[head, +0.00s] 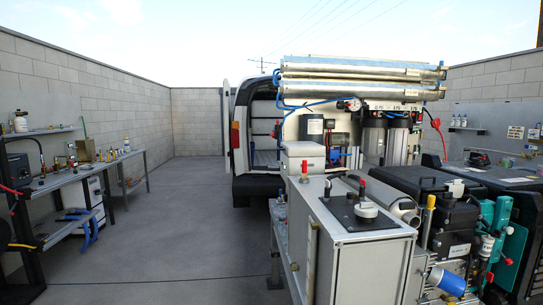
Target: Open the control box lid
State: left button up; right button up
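I cannot tell for sure which box is the control box. A small grey box (315,125) with a dark front is mounted on the white panel behind the van, left of the filter housings. A white box (302,157) sits lower and nearer, at the back of the metal cabinet. Black cases (428,182) with handles stand at the right. No lid is clearly seen raised. Neither of my grippers shows in the head view.
A metal cabinet (365,265) with a black top plate stands in front. Silver membrane tubes (360,72) lie above dark filter housings (374,140). A white van (240,120) is behind. Workbenches (65,182) line the left wall. The concrete floor (180,230) between is clear.

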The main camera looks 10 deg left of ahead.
aim_at(291, 148)
jog(key=j, duration=0.55)
jog(key=i+j, duration=0.4)
jog(key=i+j+u, duration=0.1)
jog(key=i+j, duration=0.35)
jog(key=i+j+u, duration=0.1)
jog(key=i+j, duration=0.25)
jog(key=i, duration=0.25)
